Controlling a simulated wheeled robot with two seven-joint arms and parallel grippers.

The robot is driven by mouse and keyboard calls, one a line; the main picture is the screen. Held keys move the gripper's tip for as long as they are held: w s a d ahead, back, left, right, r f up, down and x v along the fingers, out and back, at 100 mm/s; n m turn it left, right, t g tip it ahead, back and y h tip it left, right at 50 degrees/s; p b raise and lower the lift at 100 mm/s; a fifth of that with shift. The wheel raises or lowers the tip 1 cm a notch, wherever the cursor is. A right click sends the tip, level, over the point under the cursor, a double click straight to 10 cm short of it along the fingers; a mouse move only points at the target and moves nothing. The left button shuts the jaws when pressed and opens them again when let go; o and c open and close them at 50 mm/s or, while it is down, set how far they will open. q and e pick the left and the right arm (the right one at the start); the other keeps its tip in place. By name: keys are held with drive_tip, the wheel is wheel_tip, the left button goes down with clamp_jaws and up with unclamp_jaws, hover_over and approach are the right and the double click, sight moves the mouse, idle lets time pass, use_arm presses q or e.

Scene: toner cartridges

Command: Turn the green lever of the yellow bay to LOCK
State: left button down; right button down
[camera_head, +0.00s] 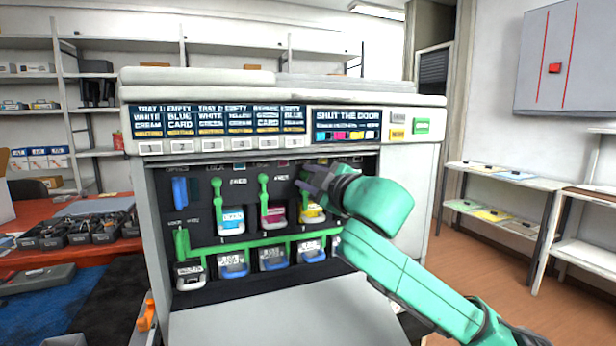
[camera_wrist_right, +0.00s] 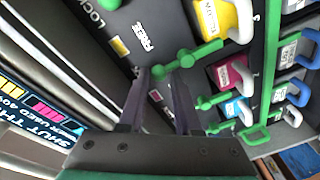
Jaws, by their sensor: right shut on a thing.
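The yellow toner cartridge (camera_head: 312,214) sits in the right-hand bay of the upper row; in the right wrist view it is the yellow block with a white label (camera_wrist_right: 228,17). My right gripper (camera_head: 312,180) is in front of the panel above this cartridge and hides most of its lever in the head view. In the right wrist view the green lever (camera_wrist_right: 203,53) runs from beside the yellow cartridge to my right gripper (camera_wrist_right: 158,76). Its knob is between the two fingertips, which are shut on it. A FREE marking (camera_wrist_right: 147,38) is near the lever. My left gripper is out of view.
The magenta cartridge (camera_head: 272,216) and cyan cartridge (camera_head: 231,222) stand to the left, each with an upright green lever above. The lowered grey door (camera_head: 290,318) lies in front.

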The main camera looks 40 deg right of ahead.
drive_tip(key=c, duration=0.7)
unclamp_jaws()
drive_tip(key=shift+f, duration=0.3)
drive_tip(key=shift+o, duration=0.7)
drive_tip(key=shift+d, duration=0.2)
drive_tip(key=shift+r, duration=0.1)
drive_tip(key=shift+a, duration=0.1)
drive_tip(key=shift+s, duration=0.25)
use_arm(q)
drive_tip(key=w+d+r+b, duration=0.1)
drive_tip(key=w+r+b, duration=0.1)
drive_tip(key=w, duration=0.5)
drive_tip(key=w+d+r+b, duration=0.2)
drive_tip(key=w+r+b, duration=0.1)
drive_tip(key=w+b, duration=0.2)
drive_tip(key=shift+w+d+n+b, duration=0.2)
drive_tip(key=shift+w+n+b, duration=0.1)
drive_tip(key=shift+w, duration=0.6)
use_arm(e)
drive_tip(key=s+a, duration=0.2)
drive_tip(key=s, duration=1.1)
drive_tip(key=shift+s+a+r, duration=0.25)
drive_tip(key=shift+s+a, duration=0.05)
drive_tip(key=shift+s, duration=0.1)
